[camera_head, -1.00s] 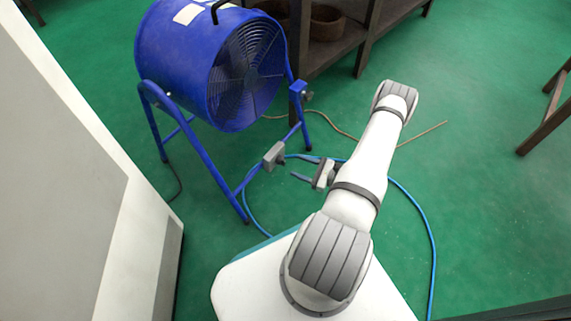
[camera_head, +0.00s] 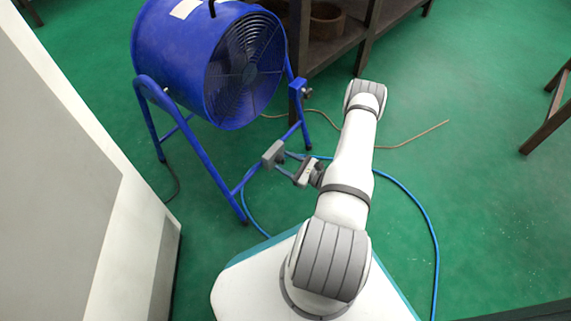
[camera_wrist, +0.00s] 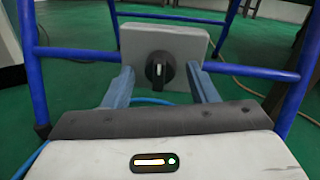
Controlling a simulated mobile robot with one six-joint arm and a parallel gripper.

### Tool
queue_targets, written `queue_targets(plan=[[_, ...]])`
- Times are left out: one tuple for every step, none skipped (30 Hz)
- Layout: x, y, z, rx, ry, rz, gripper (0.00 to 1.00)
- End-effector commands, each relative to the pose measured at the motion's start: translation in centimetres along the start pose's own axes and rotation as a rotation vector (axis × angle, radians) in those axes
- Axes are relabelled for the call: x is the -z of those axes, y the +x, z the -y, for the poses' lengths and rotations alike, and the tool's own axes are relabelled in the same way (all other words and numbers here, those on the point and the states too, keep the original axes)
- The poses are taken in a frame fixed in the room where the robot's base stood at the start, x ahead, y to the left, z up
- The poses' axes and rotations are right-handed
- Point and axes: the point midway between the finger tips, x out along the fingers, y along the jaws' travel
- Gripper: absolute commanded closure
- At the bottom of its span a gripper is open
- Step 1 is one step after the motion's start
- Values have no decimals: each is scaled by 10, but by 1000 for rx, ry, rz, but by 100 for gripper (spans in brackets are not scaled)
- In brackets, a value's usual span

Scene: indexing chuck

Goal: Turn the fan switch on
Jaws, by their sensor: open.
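The blue drum fan (camera_head: 200,65) stands on a blue tube frame at the upper left of the head view. Its grey switch box (camera_head: 273,154) is fixed to the frame's low front bar. In the wrist view the switch box (camera_wrist: 165,55) faces me, with a round black rotary knob (camera_wrist: 159,70) whose pale mark stands about upright. My gripper (camera_head: 287,164) is open, close in front of the box. In the wrist view my two blue-grey fingers (camera_wrist: 160,88) lie one on each side of the knob. Whether they touch anything I cannot tell.
A blue hose (camera_head: 418,203) curls over the green floor. A brown cord (camera_head: 420,136) lies behind my arm. A dark shelf (camera_head: 330,45) stands at the back, and a pale cabinet (camera_head: 70,190) fills the left side.

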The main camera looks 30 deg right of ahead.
Motion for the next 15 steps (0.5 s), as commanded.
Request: queue_targets(plan=[[0,0,0,0,0,0,48],[0,0,0,0,0,0,48],[0,0,0,0,0,0,48],[0,0,0,0,0,0,48],[0,0,0,0,0,0,48],[0,0,0,-1,0,0,50],[0,0,0,-1,0,0,52],[0,0,0,-1,0,0,55],[0,0,0,-1,0,0,58],[0,0,0,-1,0,0,61],[0,0,0,-1,0,0,63],[0,0,0,-1,0,0,66],[0,0,0,-1,0,0,69],[0,0,0,-1,0,0,71],[0,0,0,-2,1,0,74]])
